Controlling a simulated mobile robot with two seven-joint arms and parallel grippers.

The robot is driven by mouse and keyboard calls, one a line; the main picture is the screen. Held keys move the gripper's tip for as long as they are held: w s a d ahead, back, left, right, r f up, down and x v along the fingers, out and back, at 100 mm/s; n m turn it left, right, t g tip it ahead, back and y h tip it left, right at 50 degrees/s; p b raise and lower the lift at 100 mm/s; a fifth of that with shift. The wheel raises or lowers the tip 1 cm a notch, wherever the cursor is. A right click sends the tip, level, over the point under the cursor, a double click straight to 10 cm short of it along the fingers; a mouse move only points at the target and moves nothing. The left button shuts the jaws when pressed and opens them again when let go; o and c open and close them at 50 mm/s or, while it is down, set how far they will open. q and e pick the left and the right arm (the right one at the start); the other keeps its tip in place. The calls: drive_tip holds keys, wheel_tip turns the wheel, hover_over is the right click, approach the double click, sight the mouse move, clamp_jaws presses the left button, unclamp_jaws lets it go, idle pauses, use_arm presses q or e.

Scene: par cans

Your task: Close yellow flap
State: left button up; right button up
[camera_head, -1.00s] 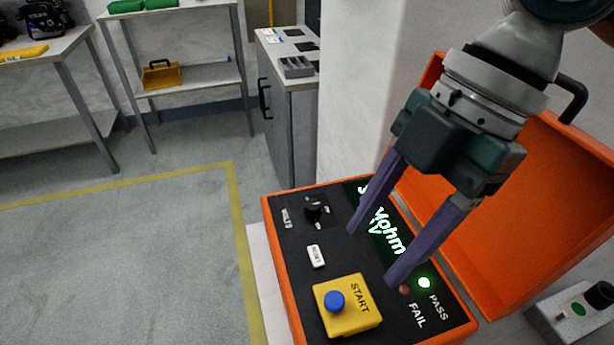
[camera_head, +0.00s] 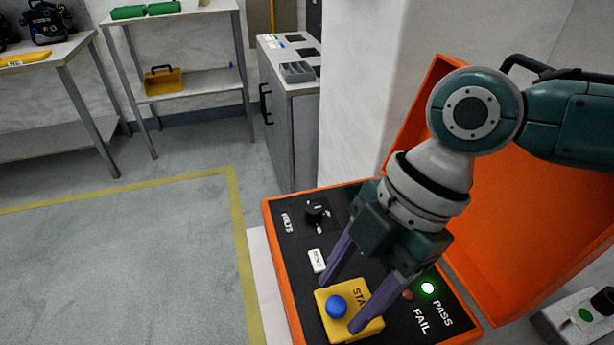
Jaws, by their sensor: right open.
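A round blue button (camera_head: 336,306) shows on top of the yellow piece. My right gripper (camera_head: 338,305) is open, its purple fingers pointing down over the yellow flap. One finger is near the flap's upper left edge and the other crosses its right part. I cannot tell whether they touch it. The gripper hides part of the START lettering and most of the display. My left gripper is not in view.
The orange case lid (camera_head: 500,210) stands open behind my right arm. The panel also has a black VOLTS knob (camera_head: 316,211), a white button (camera_head: 317,260) and a lit green PASS lamp (camera_head: 428,288). A grey control box (camera_head: 590,318) is at the lower right. A white wall stands behind.

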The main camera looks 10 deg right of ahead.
clamp_jaws()
idle(0.4)
drive_tip(key=shift+a+h+p, duration=0.25)
drive_tip(key=shift+h+p, duration=0.25)
drive_tip(key=shift+p, duration=0.1)
drive_tip(key=shift+a+f+h, duration=0.1)
drive_tip(key=shift+f+h, duration=0.35)
drive_tip(key=shift+h, duration=0.25)
